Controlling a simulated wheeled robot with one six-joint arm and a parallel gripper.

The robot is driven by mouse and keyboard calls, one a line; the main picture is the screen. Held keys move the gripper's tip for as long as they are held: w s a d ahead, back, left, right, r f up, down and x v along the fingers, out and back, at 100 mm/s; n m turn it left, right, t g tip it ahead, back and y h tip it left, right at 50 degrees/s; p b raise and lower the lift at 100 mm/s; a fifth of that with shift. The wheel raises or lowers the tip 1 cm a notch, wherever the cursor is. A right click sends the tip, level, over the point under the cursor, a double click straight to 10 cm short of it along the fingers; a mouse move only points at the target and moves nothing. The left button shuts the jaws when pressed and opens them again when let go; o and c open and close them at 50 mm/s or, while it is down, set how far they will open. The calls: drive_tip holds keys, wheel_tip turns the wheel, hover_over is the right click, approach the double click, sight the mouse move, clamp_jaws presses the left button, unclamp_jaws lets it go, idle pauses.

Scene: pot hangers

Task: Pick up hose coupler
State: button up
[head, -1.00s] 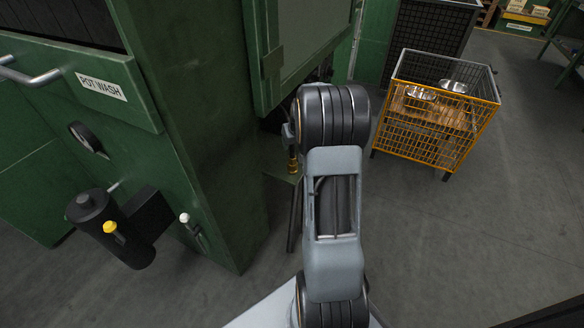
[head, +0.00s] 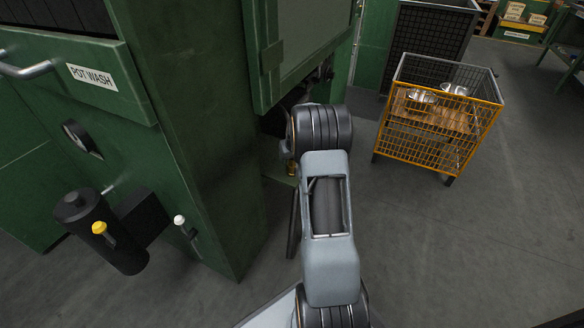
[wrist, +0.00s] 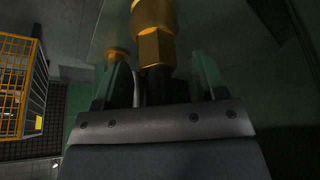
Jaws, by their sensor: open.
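A brass hose coupler (wrist: 155,40) with a hexagonal section shows at the top of the wrist view, with a dark part below it. My gripper (wrist: 162,64) is open, with one greenish finger on each side of the coupler's lower end. I see a gap on both sides, and no clear contact. My gripper is hidden behind the arm there.
A second, smaller brass piece (wrist: 116,54) is close to the left finger. The green pot wash cabinet (head: 190,130) and its open panel (head: 300,50) stand close to my arm. An orange wire cage (head: 432,145) with metal bowls stands right, with clear floor in front.

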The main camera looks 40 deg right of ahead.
drive_tip(key=shift+w+f, duration=0.1)
drive_tip(key=shift+f, duration=0.05)
drive_tip(key=c, duration=1.1)
drive_tip(key=shift+o, duration=0.2)
